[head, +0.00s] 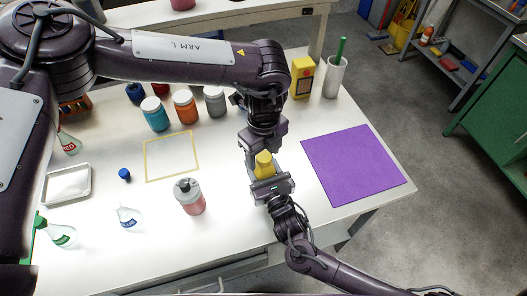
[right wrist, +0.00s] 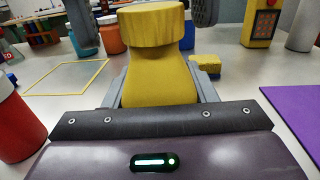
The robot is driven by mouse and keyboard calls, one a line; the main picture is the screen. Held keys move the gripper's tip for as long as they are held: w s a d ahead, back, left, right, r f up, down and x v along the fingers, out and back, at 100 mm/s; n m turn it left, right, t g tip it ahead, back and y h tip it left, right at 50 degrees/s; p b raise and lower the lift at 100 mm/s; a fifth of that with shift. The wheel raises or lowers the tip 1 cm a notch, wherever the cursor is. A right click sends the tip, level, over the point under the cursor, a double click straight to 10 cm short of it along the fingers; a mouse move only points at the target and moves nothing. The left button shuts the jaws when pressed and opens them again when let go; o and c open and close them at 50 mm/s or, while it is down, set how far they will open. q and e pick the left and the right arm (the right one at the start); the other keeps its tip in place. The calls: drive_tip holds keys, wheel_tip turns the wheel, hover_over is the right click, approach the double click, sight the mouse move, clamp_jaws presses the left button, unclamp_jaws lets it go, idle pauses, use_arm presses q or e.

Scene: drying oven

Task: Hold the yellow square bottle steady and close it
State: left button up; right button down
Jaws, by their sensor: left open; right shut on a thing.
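The yellow square bottle (head: 264,168) stands upright between my two grippers in the head view. It fills the middle of the right wrist view (right wrist: 160,80), with a broad yellow top (right wrist: 151,25) above its sloped shoulders. I cannot tell whether this top is fully seated. My right gripper (head: 268,180) is shut on the bottle's body from the near side, one finger on each side. My left gripper (head: 263,146) is open just behind the bottle's top; part of it shows at the upper edge of the right wrist view (right wrist: 204,12).
A small yellow block-like thing (right wrist: 207,68) lies behind the bottle. A purple mat (head: 353,165) is to the right, a pink-red jar (head: 190,197) to the left. A yellow box (head: 302,77) and a grey cup (head: 335,78) stand at the back. A yellow outlined square (head: 147,168) is empty.

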use_arm(q)
wheel_tip(320, 180, up, 12)
idle(0.5)
use_arm(e)
drive_tip(key=c, duration=0.5)
unclamp_jaws()
drive_tip(key=b+v, duration=0.1)
drive_tip(key=v, duration=0.6)
drive_tip(key=shift+f, duration=0.1)
use_arm(q)
drive_tip(key=shift+f, duration=0.5)
use_arm(e)
drive_tip(key=shift+s+d, duration=0.1)
drive_tip(key=shift+s, duration=0.3)
